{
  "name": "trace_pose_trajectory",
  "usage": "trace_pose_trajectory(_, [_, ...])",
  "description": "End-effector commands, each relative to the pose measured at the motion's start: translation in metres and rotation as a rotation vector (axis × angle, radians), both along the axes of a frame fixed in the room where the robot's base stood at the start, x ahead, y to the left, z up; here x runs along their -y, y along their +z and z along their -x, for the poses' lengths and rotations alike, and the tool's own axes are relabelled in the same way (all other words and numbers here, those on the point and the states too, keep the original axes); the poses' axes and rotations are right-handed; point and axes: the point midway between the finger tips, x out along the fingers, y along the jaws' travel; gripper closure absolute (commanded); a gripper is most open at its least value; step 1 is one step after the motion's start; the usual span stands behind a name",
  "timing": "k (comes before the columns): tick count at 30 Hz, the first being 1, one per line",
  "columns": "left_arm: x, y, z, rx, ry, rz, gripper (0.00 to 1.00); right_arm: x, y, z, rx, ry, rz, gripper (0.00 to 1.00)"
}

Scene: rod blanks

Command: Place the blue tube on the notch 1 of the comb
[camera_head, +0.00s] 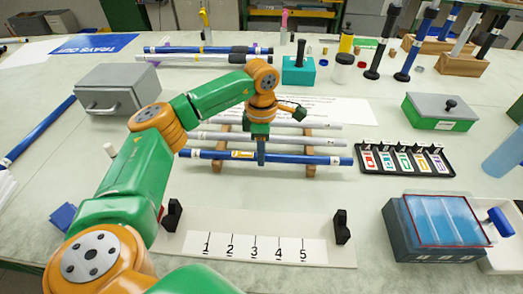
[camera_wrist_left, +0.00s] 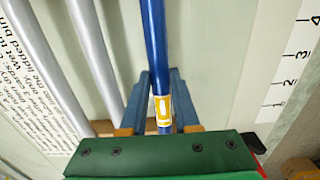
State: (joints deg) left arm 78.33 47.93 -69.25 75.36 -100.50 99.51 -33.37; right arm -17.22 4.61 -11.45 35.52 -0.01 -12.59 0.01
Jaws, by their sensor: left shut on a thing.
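The blue tube (camera_head: 306,158) runs left to right in the head view at the front of two wooden notched rails (camera_head: 310,170), which look like the comb. I cannot tell whether it rests on them or is slightly raised. It carries a yellow label, clear in the left wrist view (camera_wrist_left: 162,107). My left gripper (camera_head: 262,160) comes down from above and is shut on the tube near its middle, with a finger on each side in the left wrist view (camera_wrist_left: 161,98). Several grey tubes (camera_head: 330,141) lie behind it. Notch numbers on the rails are not readable. My right gripper is not shown.
A white board (camera_head: 258,246) numbered from 1 upward, with black end posts (camera_head: 341,227), lies in front. A black slotted tray (camera_head: 405,158) and a blue-lidded box (camera_head: 440,222) are at right. Bare table separates rails and board.

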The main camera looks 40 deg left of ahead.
Motion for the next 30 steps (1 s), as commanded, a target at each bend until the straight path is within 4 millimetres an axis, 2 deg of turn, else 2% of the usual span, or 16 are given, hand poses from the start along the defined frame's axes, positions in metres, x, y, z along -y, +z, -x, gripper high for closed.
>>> trace_pose_trajectory(1, [0.0, -0.002, 0.0, 0.0, 0.0, 0.0, 0.68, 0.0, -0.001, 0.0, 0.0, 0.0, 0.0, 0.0])
trace_pose_trajectory(4, [0.0, -0.001, 0.0, 0.0, 0.0, 0.0, 0.41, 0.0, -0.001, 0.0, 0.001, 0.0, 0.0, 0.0])
trace_pose_trajectory(12, [0.0, 0.0, 0.0, 0.0, 0.0, 0.0, 0.4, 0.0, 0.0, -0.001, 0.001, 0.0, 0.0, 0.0])
trace_pose_trajectory(15, [0.0, 0.007, 0.0, 0.001, 0.0, 0.0, 0.4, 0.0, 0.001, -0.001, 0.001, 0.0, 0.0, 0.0])
trace_pose_trajectory(17, [0.0, 0.017, -0.001, 0.005, 0.001, 0.002, 0.4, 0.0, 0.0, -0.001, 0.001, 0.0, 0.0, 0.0])
trace_pose_trajectory(23, [0.0, 0.074, -0.001, 0.006, 0.0, 0.002, 0.4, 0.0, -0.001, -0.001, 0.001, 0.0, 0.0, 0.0])
trace_pose_trajectory(27, [0.0, 0.109, -0.001, 0.003, 0.002, 0.002, 0.4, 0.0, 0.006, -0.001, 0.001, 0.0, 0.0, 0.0])
trace_pose_trajectory(30, [0.0, 0.121, 0.0, 0.001, 0.0, 0.001, 0.4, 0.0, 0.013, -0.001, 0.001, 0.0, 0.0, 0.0])
